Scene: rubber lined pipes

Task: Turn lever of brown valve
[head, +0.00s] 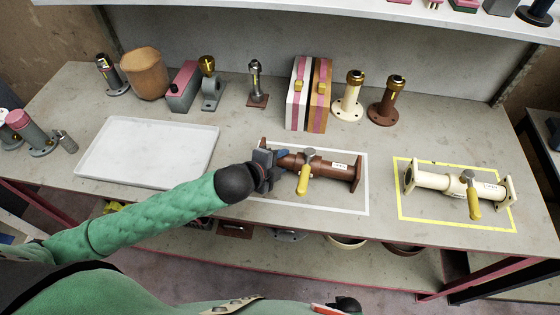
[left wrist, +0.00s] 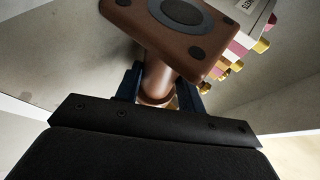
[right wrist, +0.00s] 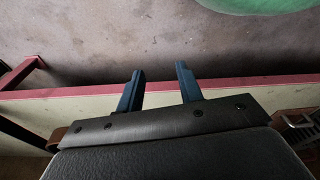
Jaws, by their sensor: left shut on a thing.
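The brown valve (head: 328,168) lies on the table inside a white outlined rectangle, with a flange at each end. Its yellow lever (head: 304,180) hangs from the middle of the body and points toward the front of the table. My left gripper (head: 280,158) is shut on the left end of the brown valve's pipe, just inside the left flange. In the left wrist view its fingers (left wrist: 160,90) straddle the pipe behind the brown flange (left wrist: 165,28). My right gripper (right wrist: 160,85) is open and empty in the right wrist view, near a red table edge.
A cream valve (head: 455,185) with a yellow lever lies in a yellow rectangle at right. A white tray (head: 148,147) lies at left. Several pipe fittings and boxes (head: 308,95) stand along the back. Table space between the two rectangles is clear.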

